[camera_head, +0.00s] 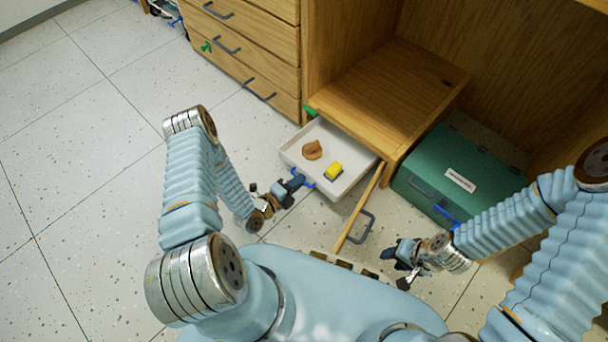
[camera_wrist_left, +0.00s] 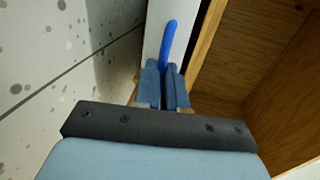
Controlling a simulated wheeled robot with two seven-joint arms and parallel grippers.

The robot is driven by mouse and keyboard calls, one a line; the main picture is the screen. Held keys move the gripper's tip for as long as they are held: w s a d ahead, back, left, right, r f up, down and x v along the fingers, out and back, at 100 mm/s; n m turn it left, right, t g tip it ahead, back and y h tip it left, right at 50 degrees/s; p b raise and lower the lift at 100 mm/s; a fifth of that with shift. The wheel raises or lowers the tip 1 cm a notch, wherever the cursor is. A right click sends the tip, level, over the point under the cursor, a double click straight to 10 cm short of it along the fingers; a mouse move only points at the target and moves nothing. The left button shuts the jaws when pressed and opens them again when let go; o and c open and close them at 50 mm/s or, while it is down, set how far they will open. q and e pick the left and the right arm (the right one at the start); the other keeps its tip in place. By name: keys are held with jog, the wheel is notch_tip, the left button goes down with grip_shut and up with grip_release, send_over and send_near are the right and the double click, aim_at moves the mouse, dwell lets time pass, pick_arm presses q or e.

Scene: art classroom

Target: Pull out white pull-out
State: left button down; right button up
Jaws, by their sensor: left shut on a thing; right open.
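The white pull-out (camera_head: 342,184) is a shallow white tray that sticks out from under the wooden shelf in the head view. It holds a brown object and a yellow block. A blue handle (camera_head: 300,179) is on its front. My left gripper (camera_head: 293,184) is shut on this handle. In the left wrist view the fingers (camera_wrist_left: 167,84) close around the blue handle (camera_wrist_left: 168,38), with the white front (camera_wrist_left: 153,40) behind it. My right gripper (camera_head: 392,262) is open and empty, to the right of the open door (camera_head: 356,212).
The brown object (camera_head: 312,150) and the yellow block (camera_head: 333,171) lie in the tray. A green box (camera_head: 460,165) with a white label stands at the right. Wooden drawers (camera_head: 255,55) with dark handles stand behind at the left. The speckled floor (camera_head: 90,180) is clear on the left.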

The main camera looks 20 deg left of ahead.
pick_arm(q)
jog(key=shift+s, duration=0.15)
jog(key=c, duration=1.2)
grip_release()
jog(key=p+v, duration=0.2)
jog(key=v, duration=1.1)
jog(key=shift+s+a, duration=0.25)
jog(key=shift+s, duration=0.1)
